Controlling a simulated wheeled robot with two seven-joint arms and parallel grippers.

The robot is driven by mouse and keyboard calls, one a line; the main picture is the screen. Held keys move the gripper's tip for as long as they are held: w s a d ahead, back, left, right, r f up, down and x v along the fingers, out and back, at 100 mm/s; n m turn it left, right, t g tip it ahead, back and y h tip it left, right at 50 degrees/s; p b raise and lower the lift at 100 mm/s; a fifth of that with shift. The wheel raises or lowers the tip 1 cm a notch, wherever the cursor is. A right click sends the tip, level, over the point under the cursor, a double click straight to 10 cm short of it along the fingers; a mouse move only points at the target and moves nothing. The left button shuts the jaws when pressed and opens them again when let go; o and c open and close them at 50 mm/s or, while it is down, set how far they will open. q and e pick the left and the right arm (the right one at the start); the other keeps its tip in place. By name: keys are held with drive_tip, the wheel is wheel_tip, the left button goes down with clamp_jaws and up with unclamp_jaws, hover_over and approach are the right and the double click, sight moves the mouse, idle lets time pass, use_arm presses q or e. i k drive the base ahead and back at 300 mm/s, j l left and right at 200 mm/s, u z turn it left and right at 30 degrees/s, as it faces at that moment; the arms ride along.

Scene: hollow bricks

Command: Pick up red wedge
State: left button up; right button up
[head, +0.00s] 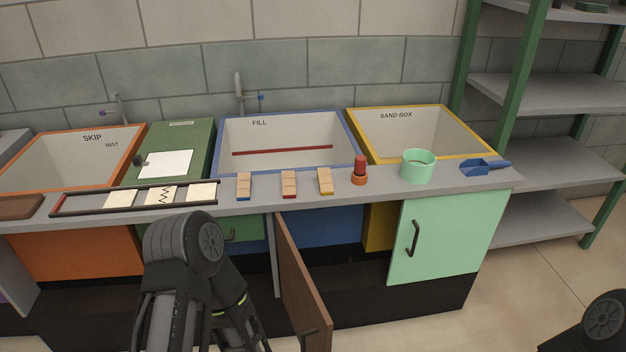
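Three small wooden blocks stand in a row on the grey counter ledge (340,189), each with a coloured lower edge. The middle one, with the red edge, looks like the red wedge (289,183). The block with the blue edge (244,185) is to its left, and the block with the yellow edge (325,180) is to its right. They stand apart with small gaps. Part of my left arm shows at the bottom, left of the red wedge and nearer to me. Part of my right arm shows in the bottom right corner. Neither gripper's fingers show.
A red cylinder in an orange ring (360,172), a mint cup (418,166) and a blue scoop (485,168) stand right of the blocks. A black-framed rack (135,197) lies left. Behind is the blue-rimmed FILL bin (335,164). A brown cabinet door (303,290) hangs open below.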

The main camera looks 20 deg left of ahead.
sight(288, 189)
drive_tip(key=i+l+u, duration=0.25)
drive_tip(key=i+l, duration=0.65)
